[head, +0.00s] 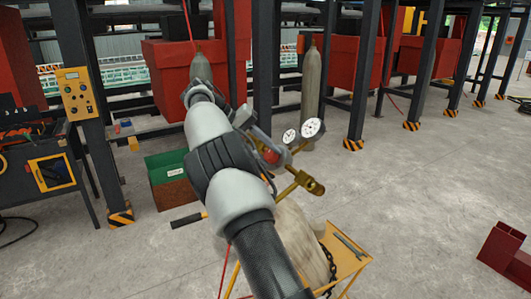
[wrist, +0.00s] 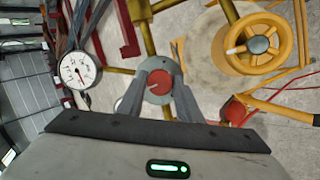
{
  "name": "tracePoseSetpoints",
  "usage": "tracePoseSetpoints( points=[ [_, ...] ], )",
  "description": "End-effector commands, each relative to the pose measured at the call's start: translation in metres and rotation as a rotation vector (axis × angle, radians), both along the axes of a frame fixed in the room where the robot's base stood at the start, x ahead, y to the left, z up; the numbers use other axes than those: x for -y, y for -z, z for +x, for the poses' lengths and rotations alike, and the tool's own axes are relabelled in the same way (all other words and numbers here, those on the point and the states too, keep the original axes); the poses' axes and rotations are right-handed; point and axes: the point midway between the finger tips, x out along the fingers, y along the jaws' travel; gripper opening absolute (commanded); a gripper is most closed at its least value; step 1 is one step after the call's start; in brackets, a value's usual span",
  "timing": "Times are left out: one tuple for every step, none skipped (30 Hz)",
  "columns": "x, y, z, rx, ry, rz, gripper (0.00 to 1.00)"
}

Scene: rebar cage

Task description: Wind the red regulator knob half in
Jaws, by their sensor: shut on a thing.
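The red regulator knob (wrist: 158,83) is near the middle of the wrist view, with a pale pointer mark on its face. My gripper (wrist: 159,86) is shut on it, one grey finger on each side. In the head view the red knob (head: 271,157) shows beside my gripper (head: 262,142), on the brass regulator with two white dial gauges (head: 312,127). One gauge (wrist: 75,70) also shows at the left of the wrist view. My arm hides part of the regulator in the head view.
A yellow handwheel (wrist: 260,48) stands close at the right in the wrist view. A yellow cart (head: 346,262) carries a wrench and chain below. A green bin (head: 166,167) and dark posts stand behind; the floor at right is mostly clear.

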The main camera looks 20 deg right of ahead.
Motion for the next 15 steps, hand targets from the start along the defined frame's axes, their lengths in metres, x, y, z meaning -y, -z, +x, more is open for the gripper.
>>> tracePoseSetpoints(
  points=[
    [0.0002, -0.0008, -0.0002, 0.018, 0.016, 0.003, 0.10],
    [0.0002, -0.0008, -0.0002, 0.029, 0.024, 0.005, 0.10],
    [0.0003, -0.0007, -0.0001, 0.042, 0.034, 0.007, 0.10],
    [0.0002, -0.0006, -0.0001, 0.050, 0.041, 0.010, 0.10],
    [0.0001, -0.0006, 0.0000, 0.057, 0.048, 0.011, 0.10],
    [0.0002, -0.0004, 0.0000, 0.066, 0.055, 0.013, 0.10],
    [0.0002, -0.0004, 0.0001, 0.072, 0.060, 0.014, 0.10],
    [0.0001, -0.0005, 0.0001, 0.077, 0.064, 0.015, 0.10],
    [0.0001, -0.0005, 0.0001, 0.083, 0.069, 0.016, 0.10],
    [0.0002, -0.0006, 0.0001, 0.087, 0.072, 0.017, 0.10],
    [0.0002, -0.0006, 0.0002, 0.090, 0.074, 0.017, 0.10],
    [0.0003, -0.0007, 0.0002, 0.093, 0.077, 0.018, 0.10],
    [0.0003, -0.0007, 0.0002, 0.094, 0.078, 0.017, 0.10],
    [0.0003, -0.0007, 0.0002, 0.095, 0.079, 0.018, 0.10],
    [0.0003, -0.0007, 0.0002, 0.097, 0.080, 0.018, 0.10]
  ],
)
